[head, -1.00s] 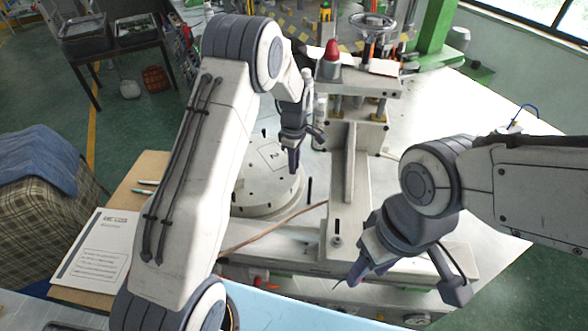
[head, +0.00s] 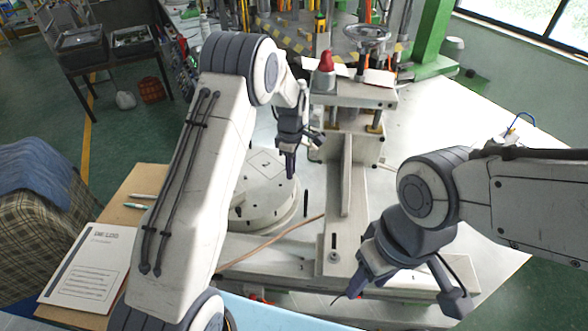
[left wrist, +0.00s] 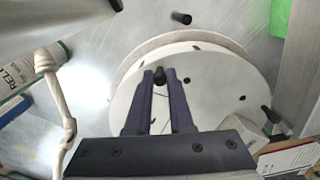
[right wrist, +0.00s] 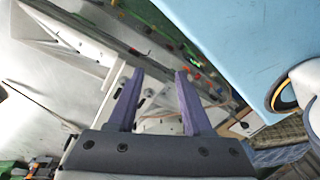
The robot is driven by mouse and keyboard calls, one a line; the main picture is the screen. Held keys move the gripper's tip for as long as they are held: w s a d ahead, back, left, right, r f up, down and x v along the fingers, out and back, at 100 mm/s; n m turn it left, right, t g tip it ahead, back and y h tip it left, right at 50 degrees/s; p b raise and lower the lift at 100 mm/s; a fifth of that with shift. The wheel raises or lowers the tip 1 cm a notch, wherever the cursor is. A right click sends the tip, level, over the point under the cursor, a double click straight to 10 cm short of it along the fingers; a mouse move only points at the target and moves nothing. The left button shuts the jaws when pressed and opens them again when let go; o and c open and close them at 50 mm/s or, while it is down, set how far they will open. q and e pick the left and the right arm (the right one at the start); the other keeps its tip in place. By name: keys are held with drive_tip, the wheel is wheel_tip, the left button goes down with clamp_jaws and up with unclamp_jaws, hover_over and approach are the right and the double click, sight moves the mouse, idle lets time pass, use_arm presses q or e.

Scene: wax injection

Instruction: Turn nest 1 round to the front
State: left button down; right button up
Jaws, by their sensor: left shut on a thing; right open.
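The round white turntable (head: 255,212) stands on the machine bed left of the upright plate. In the left wrist view the white disc (left wrist: 215,85) fills the middle. My left gripper (head: 290,176) is over the disc's right side, pointing down. It is shut on a dark peg (left wrist: 159,75) on the disc. My right gripper (head: 352,290) is open and empty at the machine's front; its fingers (right wrist: 158,78) show apart in the right wrist view. My left arm hides the turntable's left part.
The upright plate (head: 346,185) and the press with a red lamp (head: 325,60) stand right of and behind the turntable. A short dark post (head: 305,203) stands beside the disc. A brown wooden table (head: 140,185) with a paper sheet (head: 85,262) is at left.

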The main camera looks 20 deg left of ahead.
use_arm(q)
drive_tip(key=shift+d, duration=0.1)
drive_tip(key=c, duration=0.8)
unclamp_jaws()
drive_tip(key=shift+r, duration=0.1)
drive_tip(key=shift+r, duration=0.4)
wheel_tip(320, 180, up, 5)
drive_tip(key=shift+r+b, duration=0.1)
drive_tip(key=shift+b, duration=1)
drive_tip(key=shift+r, duration=0.7)
drive_tip(key=shift+c, duration=0.3)
